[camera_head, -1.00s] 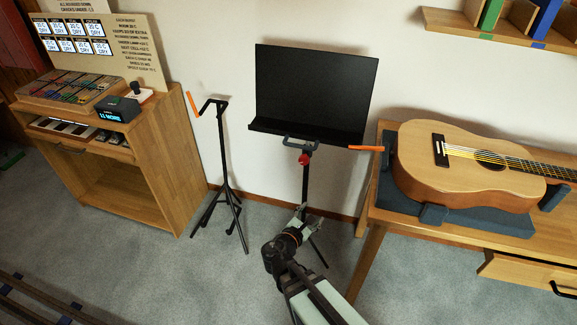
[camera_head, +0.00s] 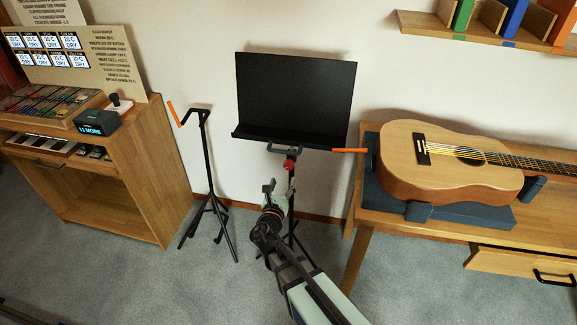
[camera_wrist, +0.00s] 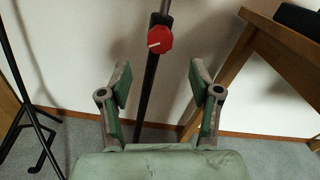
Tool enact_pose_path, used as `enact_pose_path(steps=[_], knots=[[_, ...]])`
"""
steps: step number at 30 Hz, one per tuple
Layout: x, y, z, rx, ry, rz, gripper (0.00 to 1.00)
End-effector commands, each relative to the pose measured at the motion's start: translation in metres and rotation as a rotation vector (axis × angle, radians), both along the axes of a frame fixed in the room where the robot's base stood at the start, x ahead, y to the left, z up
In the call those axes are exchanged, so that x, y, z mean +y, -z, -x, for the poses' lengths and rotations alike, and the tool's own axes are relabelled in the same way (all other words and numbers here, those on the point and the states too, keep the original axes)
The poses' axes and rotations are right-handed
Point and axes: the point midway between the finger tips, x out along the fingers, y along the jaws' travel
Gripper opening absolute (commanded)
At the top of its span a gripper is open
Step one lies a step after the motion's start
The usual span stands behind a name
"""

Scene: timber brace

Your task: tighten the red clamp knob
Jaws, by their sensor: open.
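The red clamp knob (camera_head: 288,166) sits on the pole of the black music stand (camera_head: 295,98), just under the desk. In the wrist view the knob (camera_wrist: 160,40) is a red disc with a pale pointer mark, on the dark pole (camera_wrist: 147,90). My gripper (camera_wrist: 160,82) is open and empty, its two green-padded fingers spread either side of the pole, with the knob beyond and above the fingertips. In the head view my gripper (camera_head: 278,190) is below the knob, apart from it.
A guitar (camera_head: 450,160) lies in a dark cradle on the wooden bench (camera_head: 355,262) at right. A second black stand (camera_head: 208,165) with an orange-tipped arm is at left, beside a wooden cabinet (camera_head: 150,180). The wall is close behind the music stand.

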Motion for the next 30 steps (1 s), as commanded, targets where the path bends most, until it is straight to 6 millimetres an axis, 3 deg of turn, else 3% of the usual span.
enact_pose_path(steps=[6,13,18,29,30], knots=[[-0.005,0.001,-0.046,0.0,0.002,-0.002,0.63],[-0.011,0.0,-0.08,0.0,0.001,-0.001,0.63],[-0.013,0.0,-0.092,0.001,0.0,-0.001,0.63],[-0.014,0.0,-0.094,0.001,-0.001,-0.001,0.63],[-0.014,0.0,-0.094,0.001,-0.001,-0.001,0.49]])
